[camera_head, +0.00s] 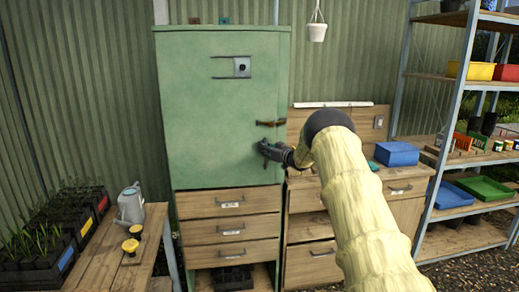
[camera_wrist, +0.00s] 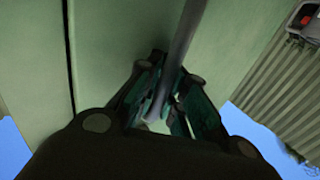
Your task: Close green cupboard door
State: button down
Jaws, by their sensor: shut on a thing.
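The green cupboard door (camera_head: 215,110) fills the front of the tall cupboard in the head view and looks flush or nearly flush with its frame. My gripper (camera_head: 268,151) is at the door's right edge, below the latch. In the wrist view my gripper (camera_wrist: 160,112) is shut on a grey bar-like handle (camera_wrist: 183,45) that runs between its fingers. A dark seam (camera_wrist: 70,55) shows beside the green panel. Any small gap at the door edge is hard to tell.
Wooden drawers (camera_head: 228,230) sit below the door. A wooden bench with a blue bin (camera_head: 397,153) stands to the right, behind my arm. A low table with a watering can (camera_head: 131,204) and seedling trays is at left. A metal shelf rack (camera_head: 440,125) stands far right.

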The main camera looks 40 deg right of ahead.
jog(key=shift+s+d+r+h, duration=0.2)
jog(key=shift+d+r+h, duration=0.15)
jog(key=shift+d, duration=0.4)
jog(key=c, duration=1.6)
grip_release()
jog(key=shift+d+f, duration=0.15)
jog(key=shift+o, duration=0.4)
jog(key=shift+d+f, duration=0.3)
jog(key=shift+a, duration=0.1)
jog(key=shift+a, duration=0.15)
jog(key=shift+w+a+f, duration=0.15)
jog(key=shift+a, duration=0.1)
